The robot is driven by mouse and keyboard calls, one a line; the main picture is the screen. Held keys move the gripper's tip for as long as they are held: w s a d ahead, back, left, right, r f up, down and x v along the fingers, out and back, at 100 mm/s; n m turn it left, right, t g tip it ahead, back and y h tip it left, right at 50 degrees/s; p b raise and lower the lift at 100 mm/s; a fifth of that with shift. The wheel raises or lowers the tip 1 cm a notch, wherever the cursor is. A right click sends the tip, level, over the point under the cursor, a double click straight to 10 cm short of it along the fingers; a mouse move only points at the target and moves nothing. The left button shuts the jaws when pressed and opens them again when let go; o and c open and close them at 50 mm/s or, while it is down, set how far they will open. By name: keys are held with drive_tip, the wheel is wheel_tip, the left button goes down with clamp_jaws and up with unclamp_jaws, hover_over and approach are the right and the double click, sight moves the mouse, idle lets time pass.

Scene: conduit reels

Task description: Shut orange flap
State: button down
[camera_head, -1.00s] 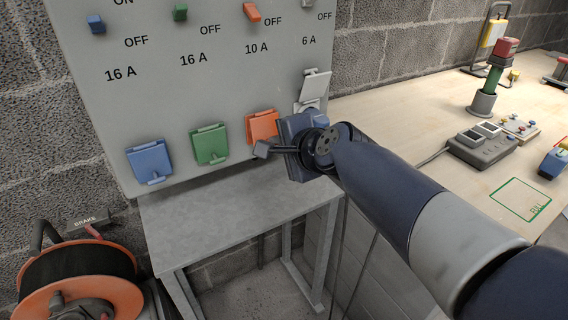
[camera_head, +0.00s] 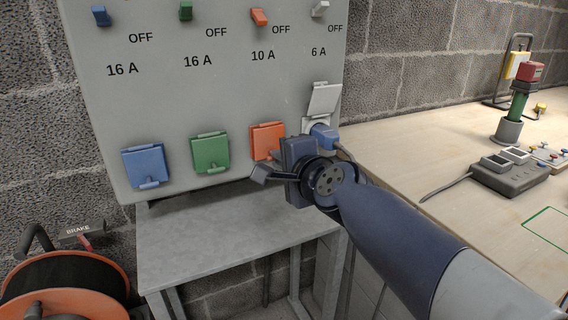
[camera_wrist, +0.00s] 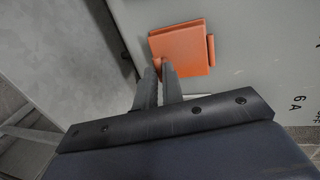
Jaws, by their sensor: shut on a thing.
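The orange flap (camera_head: 265,140) is on the grey panel (camera_head: 225,95), third in the row, under the 10 A label. It looks to lie down against the panel, like the blue flap (camera_head: 146,167) and green flap (camera_head: 210,152). In the wrist view the orange flap (camera_wrist: 184,50) shows its hinge on the right and its small tab by my fingertips. My gripper (camera_wrist: 158,68) is closed at the tab, its fingers close together. In the head view my gripper (camera_head: 276,157) covers the flap's lower right corner.
A pale grey flap (camera_head: 324,99) stands raised at the right, with a blue plug (camera_head: 322,137) and cable below it. A grey stand (camera_head: 200,228) is under the panel. A wooden bench (camera_head: 420,150) with a control box (camera_head: 510,172) is at right, a cable reel (camera_head: 65,290) at lower left.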

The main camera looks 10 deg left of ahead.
drive_tip(key=shift+f, duration=0.1)
drive_tip(key=c, duration=1.5)
unclamp_jaws()
